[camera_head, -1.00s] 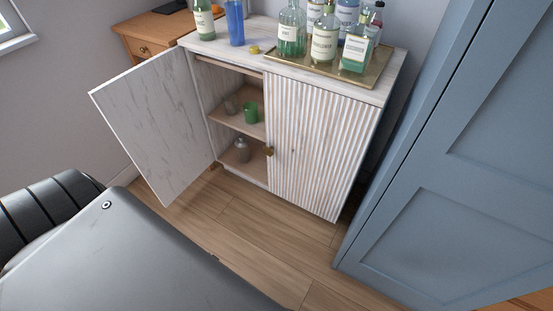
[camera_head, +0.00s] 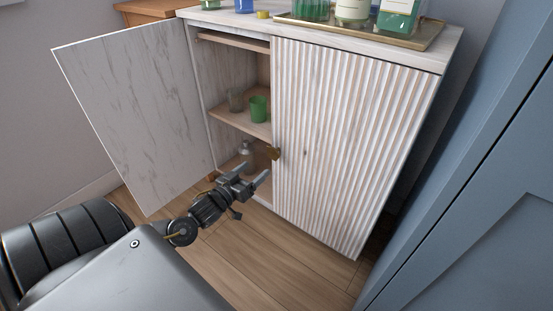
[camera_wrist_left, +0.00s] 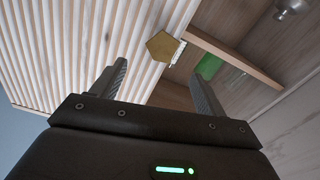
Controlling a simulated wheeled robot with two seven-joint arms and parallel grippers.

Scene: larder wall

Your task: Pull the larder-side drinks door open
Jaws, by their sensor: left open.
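The larder-side drinks door (camera_head: 350,140) is the ribbed white-and-wood right door of the cabinet, beside the blue larder, and it is shut. Its brass knob (camera_head: 273,153) sits at its left edge. My left gripper (camera_head: 252,173) is open and empty, low in front of the cabinet, just below and left of the knob in the head view. My right gripper is not in view.
Bottles stand on a brass tray (camera_head: 430,37) on top. The blue larder (camera_head: 480,190) rises close at right. Wooden floor (camera_head: 265,250) is clear in front.

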